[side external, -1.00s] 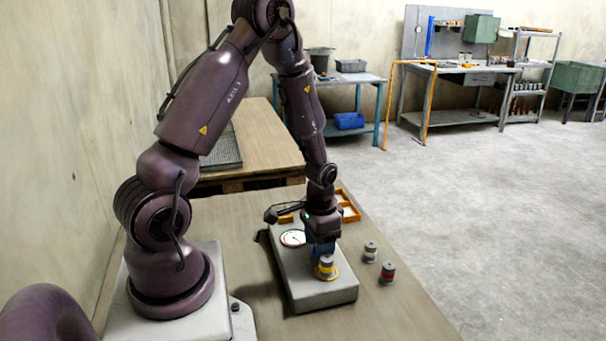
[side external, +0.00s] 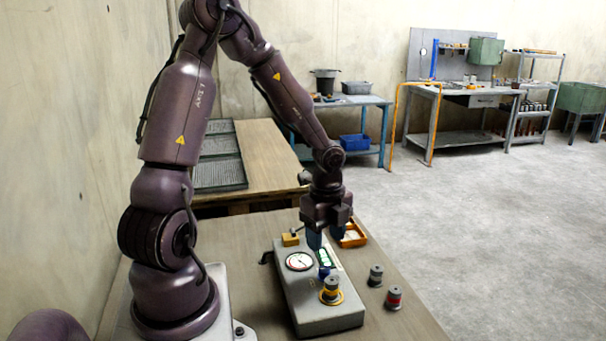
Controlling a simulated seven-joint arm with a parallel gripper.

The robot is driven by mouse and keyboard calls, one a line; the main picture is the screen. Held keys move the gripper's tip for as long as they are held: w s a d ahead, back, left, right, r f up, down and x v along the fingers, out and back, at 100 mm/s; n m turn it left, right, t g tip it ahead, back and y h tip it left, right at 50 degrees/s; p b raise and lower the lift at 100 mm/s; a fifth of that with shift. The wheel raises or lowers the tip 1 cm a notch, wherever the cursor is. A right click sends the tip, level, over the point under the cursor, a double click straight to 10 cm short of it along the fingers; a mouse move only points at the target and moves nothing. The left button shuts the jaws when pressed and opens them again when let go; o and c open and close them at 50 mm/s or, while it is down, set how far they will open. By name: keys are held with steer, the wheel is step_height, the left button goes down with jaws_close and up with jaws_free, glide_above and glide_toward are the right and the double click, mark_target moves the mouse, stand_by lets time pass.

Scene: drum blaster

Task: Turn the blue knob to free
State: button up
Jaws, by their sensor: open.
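A grey control box (side external: 297,287) lies on the table. A small dark blue part, apparently the blue knob (side external: 324,272), shows on its top, just behind a grey spool with a yellow band (side external: 331,287). The knob is too small for me to read its setting. My gripper (side external: 328,240) points down above the far part of the box, open and empty, with its fingers apart. It is behind and above the knob and appears clear of it.
A round dial (side external: 299,261) and a green-and-white panel (side external: 326,257) are on the box. Two loose spools, one grey (side external: 375,275) and one with a red band (side external: 394,297), stand to the right. An orange tray (side external: 352,235) and a yellow block (side external: 290,239) are behind.

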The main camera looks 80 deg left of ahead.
steer(key=s+d+r+n+t, duration=0.2)
steer(key=s+d+r+n, duration=0.2)
steer(key=r, duration=0.5)
steer(key=s+d+r+n+t, duration=0.3)
steer(key=s+d+r+n, duration=0.1)
steer(key=d+r+n, duration=0.4)
steer(key=shift+d+r+n, duration=0.4)
steer(key=shift+r+n, duration=0.8)
steer(key=shift+r, duration=0.1)
steer(key=shift+s+d+r+m+t, duration=0.1)
steer(key=shift+d+r+m+t, duration=0.25)
steer(key=shift+d, duration=0.25)
